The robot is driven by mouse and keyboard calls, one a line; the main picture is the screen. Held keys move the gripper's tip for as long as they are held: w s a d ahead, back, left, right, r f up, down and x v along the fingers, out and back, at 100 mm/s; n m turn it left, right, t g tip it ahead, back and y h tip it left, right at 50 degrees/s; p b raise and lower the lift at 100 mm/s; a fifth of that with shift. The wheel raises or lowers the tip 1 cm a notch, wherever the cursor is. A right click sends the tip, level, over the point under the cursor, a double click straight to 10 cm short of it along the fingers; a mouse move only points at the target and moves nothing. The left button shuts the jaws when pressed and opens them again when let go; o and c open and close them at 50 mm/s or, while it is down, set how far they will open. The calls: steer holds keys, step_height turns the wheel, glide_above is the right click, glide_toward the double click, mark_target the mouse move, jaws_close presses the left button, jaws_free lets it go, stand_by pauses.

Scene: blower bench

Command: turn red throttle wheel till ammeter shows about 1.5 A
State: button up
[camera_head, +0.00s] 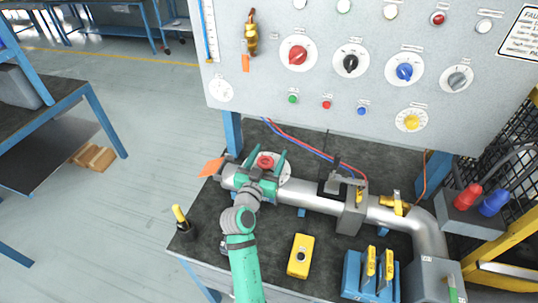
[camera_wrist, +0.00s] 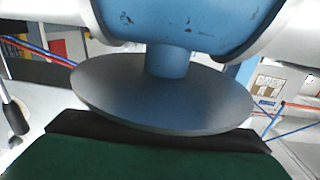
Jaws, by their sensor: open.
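The red throttle wheel (camera_head: 265,162) sits on a pale round plate near the left end of the grey pipe on the bench. My gripper (camera_head: 266,158) is open, its green fingers on either side of the red wheel as seen from above. I cannot tell whether they touch it. A small white round gauge (camera_head: 221,90) is at the lower left of the panel; I cannot tell whether it is the ammeter, and its reading is too small to read. The wrist view does not show the red wheel; a blue post with a grey disc (camera_wrist: 160,95) fills its middle.
The panel (camera_head: 330,120) behind carries red, black, blue, grey and yellow knobs. A yellow handheld device (camera_head: 301,256), a blue block with yellow-topped tools (camera_head: 350,275) and a yellow-handled tool (camera_head: 180,215) stand on the bench (camera_head: 215,253). Yellow valve handles are along the pipe (camera_head: 310,195).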

steer(key=c, duration=1)
steer(key=shift+m+h, duration=0.3)
steer(key=shift+h, duration=0.1)
steer(key=shift+c, duration=0.2)
steer(key=m+g+h, duration=0.1)
steer(key=h, duration=0.1)
steer(key=d+m+g+h, duration=0.1)
steer(key=m+g+h, duration=0.1)
steer(key=shift+s+r+h, duration=0.1)
steer(key=shift+s+h, duration=0.1)
steer(key=shift+h, duration=0.1)
steer(key=shift+s+d+m+g+h, duration=0.2)
steer(key=shift+s+m+g+h, duration=0.05)
steer(key=shift+m+g+h, duration=0.7)
steer(key=shift+s+d+m+g+h, duration=0.15)
steer(key=shift+s+m+g+h, duration=0.1)
steer(key=shift+m+g+h, duration=0.75)
steer(key=shift+s+d+m+g+h, duration=0.25)
steer(key=shift+m+g+h, duration=0.35)
steer(key=shift+g, duration=0.65)
steer(key=shift+m, duration=0.25)
steer(key=o, duration=1)
steer(key=shift+o, duration=0.2)
